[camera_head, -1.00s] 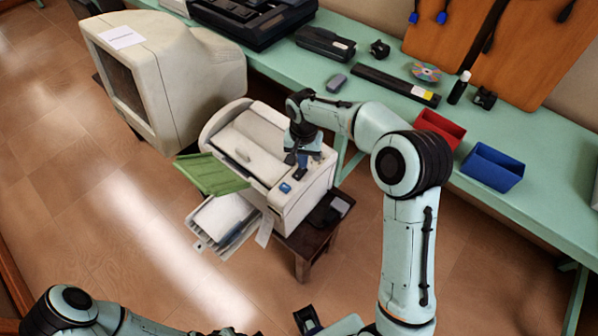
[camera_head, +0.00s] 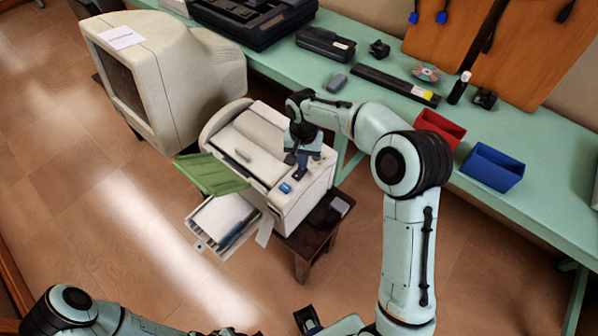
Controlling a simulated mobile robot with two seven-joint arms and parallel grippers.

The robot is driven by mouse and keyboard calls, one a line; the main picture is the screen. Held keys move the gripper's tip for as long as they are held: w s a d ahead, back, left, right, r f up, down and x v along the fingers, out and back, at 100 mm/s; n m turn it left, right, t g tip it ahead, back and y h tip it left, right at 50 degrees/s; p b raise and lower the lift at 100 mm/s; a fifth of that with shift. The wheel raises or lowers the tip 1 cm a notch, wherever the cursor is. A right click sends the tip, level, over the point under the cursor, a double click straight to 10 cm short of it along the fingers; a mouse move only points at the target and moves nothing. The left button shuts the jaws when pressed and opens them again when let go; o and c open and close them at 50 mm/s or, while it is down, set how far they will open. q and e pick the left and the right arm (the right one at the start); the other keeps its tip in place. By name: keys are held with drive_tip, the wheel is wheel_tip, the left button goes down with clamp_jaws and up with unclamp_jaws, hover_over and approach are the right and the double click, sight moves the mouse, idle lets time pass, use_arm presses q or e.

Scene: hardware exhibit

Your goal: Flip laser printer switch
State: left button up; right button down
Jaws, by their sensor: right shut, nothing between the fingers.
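The cream laser printer (camera_head: 290,206) stands on a small dark wooden stool, with a green paper tray (camera_head: 212,174) on its left side and an open lower drawer (camera_head: 225,218). A small blue switch (camera_head: 285,188) sits on the printer's top near its front corner. My right gripper (camera_head: 299,168) points down over the printer's top, just behind the switch. It is shut and holds nothing. I cannot tell whether its tips touch the printer. My left arm shows at the bottom left, and its gripper (camera_head: 307,318) seems to be at the bottom edge, its jaws not clear.
A large CRT monitor (camera_head: 165,70) stands left of the printer. Behind is a green bench (camera_head: 385,125) with a red bin (camera_head: 440,128), a blue bin (camera_head: 491,167), a keyboard-like black bar (camera_head: 385,82) and a disc (camera_head: 426,72). The wooden stool (camera_head: 302,250) has clear floor around its front.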

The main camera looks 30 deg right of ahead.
use_arm(q)
drive_tip(key=shift+s+f+b, duration=0.3)
drive_tip(key=shift+f+b, duration=0.25)
drive_tip(key=shift+f, duration=0.05)
use_arm(e)
drive_tip(key=shift+f, duration=1.1)
use_arm(q)
drive_tip(key=shift+r, duration=0.1)
use_arm(e)
drive_tip(key=shift+r, duration=0.15)
drive_tip(key=shift+r+p, duration=2.05)
drive_tip(key=shift+r, duration=1.4)
use_arm(q)
drive_tip(key=w+r, duration=0.1)
drive_tip(key=r, duration=0.2)
drive_tip(key=w+r, duration=0.1)
drive_tip(key=shift+w+r, duration=0.3)
drive_tip(key=shift+w, duration=0.05)
use_arm(e)
drive_tip(key=shift+f, duration=0.1)
